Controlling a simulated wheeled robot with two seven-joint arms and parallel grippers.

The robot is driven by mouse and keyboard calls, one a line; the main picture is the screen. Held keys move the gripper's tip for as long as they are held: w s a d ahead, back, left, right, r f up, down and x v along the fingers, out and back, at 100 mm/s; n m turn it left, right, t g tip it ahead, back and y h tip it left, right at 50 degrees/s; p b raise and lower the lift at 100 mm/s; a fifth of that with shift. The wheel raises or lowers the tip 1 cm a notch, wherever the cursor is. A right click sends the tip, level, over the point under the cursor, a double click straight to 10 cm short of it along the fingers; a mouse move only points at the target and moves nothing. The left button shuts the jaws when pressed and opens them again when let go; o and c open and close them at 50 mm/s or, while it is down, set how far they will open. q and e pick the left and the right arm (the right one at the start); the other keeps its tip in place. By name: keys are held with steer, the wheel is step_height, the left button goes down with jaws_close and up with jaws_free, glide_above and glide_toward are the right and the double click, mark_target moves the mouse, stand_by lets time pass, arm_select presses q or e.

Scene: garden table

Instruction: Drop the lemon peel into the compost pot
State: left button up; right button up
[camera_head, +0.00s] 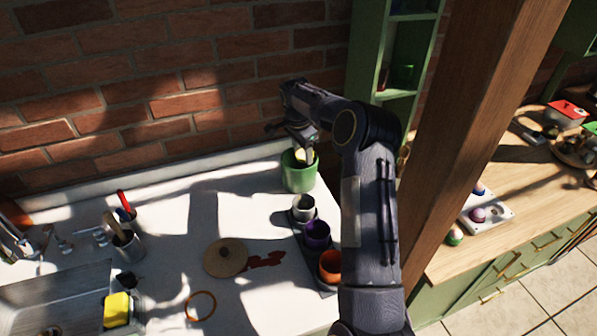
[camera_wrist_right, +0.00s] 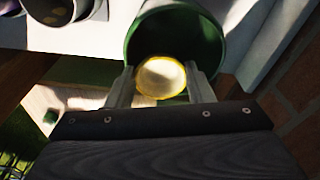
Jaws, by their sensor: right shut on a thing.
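The green compost pot (camera_head: 299,176) stands on the white counter near the brick wall, right of centre in the head view. My right gripper (camera_head: 302,153) is at the pot's mouth, reaching down from above. In the right wrist view, the gripper (camera_wrist_right: 161,82) is shut on the lemon peel (camera_wrist_right: 161,77), a round yellow-rimmed piece with a pale inside. The green pot (camera_wrist_right: 143,50) opens right behind the peel in that view. I cannot tell how deep the peel is in the pot. My left gripper is not in view.
Three cups, grey (camera_head: 303,208), purple (camera_head: 317,234) and orange (camera_head: 331,266), stand on a dark tray in front of the pot. A round wooden lid (camera_head: 226,257) lies left of them. A wooden post (camera_head: 487,130) rises to the right of my arm.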

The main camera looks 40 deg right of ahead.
steer(key=o, duration=1)
steer(key=r, duration=0.2)
steer(key=r+b, duration=0.1)
steer(key=r, duration=0.2)
steer(key=a+r, duration=0.1)
steer(key=r, duration=0.1)
steer(key=shift+r, duration=0.35)
